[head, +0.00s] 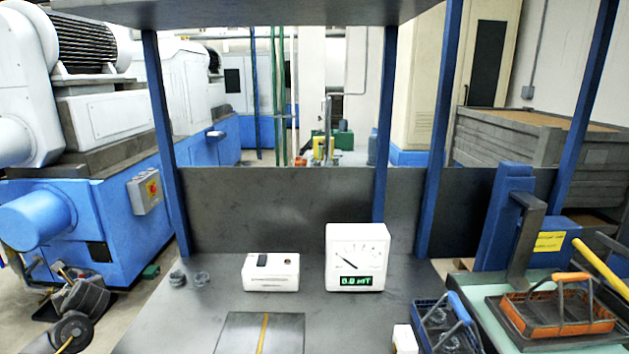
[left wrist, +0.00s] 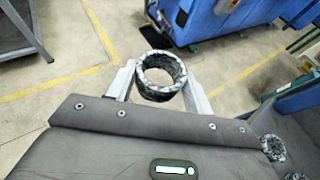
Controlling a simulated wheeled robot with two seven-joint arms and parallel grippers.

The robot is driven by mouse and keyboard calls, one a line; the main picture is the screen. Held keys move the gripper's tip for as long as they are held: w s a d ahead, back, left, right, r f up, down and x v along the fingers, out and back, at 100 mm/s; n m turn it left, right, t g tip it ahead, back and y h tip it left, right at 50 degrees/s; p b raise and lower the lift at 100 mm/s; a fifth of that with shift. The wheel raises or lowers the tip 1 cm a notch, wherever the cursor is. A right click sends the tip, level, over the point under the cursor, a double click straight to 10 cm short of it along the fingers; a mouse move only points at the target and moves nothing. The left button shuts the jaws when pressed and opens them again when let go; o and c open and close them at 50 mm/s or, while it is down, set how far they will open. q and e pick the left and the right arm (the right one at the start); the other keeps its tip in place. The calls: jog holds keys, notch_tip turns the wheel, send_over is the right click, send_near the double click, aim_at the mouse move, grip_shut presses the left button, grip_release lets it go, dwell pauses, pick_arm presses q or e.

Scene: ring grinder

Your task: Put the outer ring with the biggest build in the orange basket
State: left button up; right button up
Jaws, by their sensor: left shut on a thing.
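My left gripper (left wrist: 161,82) is shut on a grey mottled outer ring (left wrist: 158,96), held between its two pale fingers over the floor beside the table. My left arm shows at the lower left of the head view, where the held ring is hard to make out. Two other outer rings stand on the dark table's left part: one ring (head: 178,277) and another ring (head: 201,278). They also show at the lower right of the left wrist view (left wrist: 272,148). The orange basket (head: 560,328) is at the far right on a greenish surface. My right gripper is not in view.
A white box (head: 270,272) and a white meter (head: 357,257) reading 0.0 mT stand on the table. A dark plate (head: 235,333) with a yellow strip lies in front. A blue-handled basket (head: 430,316) holding rings is left of the orange basket. Blue posts frame the table.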

pick_arm(q)
jog(key=s+f+n+g+y, duration=0.1)
jog(key=s+f+n+g, duration=0.15)
jog(key=s, duration=0.45)
jog(key=w+d+r+m+t+h, duration=0.1)
jog(key=w+d+r+m+t, duration=0.15)
jog(key=d, duration=0.45)
jog(key=w+d+r+m+t+h, duration=0.1)
jog(key=w+d+r+m+h, duration=0.1)
jog(key=d+r, duration=0.35)
jog(key=w+d+r+m+t+h, duration=0.1)
jog(key=w+d+m+t, duration=0.1)
jog(key=d, duration=0.7)
jog(key=s+d+r+m+t+h, duration=0.1)
jog(key=s+d+r+m+h, duration=0.1)
jog(key=d, duration=0.6)
jog(key=s+d+r+m+t+h, duration=0.1)
jog(key=s+d+r+m+h, duration=0.1)
jog(key=d, duration=0.6)
jog(key=s+d+r+m+t+h, duration=0.1)
jog(key=s+d+r+m+h, duration=0.2)
jog(key=d, duration=0.5)
notch_tip(320, 180, up, 2)
jog(key=shift+s+r+h, duration=0.15)
jog(key=shift+s+h, duration=0.05)
jog(key=shift+h, duration=0.4)
